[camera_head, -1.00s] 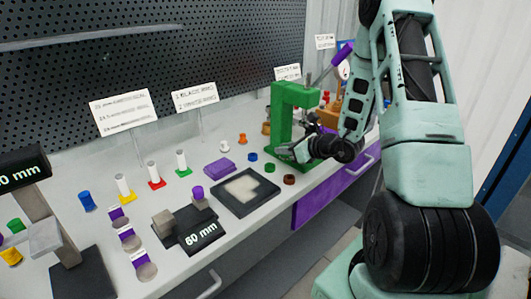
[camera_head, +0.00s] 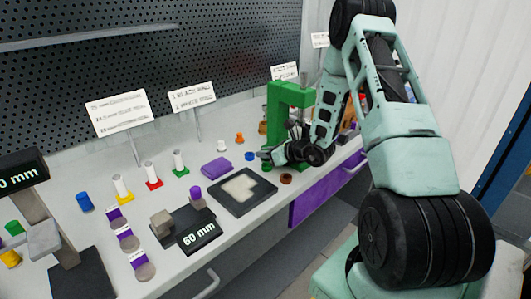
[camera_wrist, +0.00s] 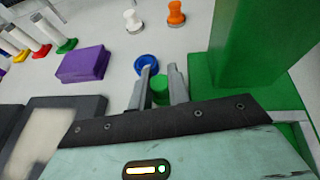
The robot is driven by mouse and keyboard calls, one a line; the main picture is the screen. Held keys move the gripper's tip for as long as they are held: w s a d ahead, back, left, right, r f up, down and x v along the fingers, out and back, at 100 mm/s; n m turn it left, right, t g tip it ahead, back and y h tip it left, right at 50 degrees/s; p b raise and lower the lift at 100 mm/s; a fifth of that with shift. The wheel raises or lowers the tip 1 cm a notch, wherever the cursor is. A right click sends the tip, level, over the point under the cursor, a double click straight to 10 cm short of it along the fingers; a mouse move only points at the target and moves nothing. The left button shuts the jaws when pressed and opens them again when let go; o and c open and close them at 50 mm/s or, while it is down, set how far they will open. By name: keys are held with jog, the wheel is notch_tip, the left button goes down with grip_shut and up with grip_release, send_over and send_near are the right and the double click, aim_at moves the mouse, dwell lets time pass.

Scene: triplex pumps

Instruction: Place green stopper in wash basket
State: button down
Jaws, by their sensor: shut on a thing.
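My gripper (camera_wrist: 161,88) is shut on a green stopper (camera_wrist: 160,90), which shows between its two fingers in the wrist view. In the head view my gripper (camera_head: 267,158) is low over the bench, in front of the green press, and hides that stopper. Whether the stopper still touches the bench I cannot tell. A blue stopper or ring (camera_wrist: 147,64) lies just beyond the fingers. Another green piece (camera_head: 14,228) stands at the far left of the bench. I cannot make out a wash basket for certain; my arm hides part of the bench's right end.
The green press (camera_head: 287,108) rises close to my gripper. A black tray (camera_head: 228,202) with a pale inset, a purple block (camera_head: 216,168), white (camera_head: 221,147) and orange (camera_head: 239,138) stoppers and a brown ring (camera_head: 286,179) are nearby. Pale bench surface shows between them.

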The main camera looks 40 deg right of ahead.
jog(key=c, duration=1.6)
grip_release()
jog(key=shift+f, duration=0.1)
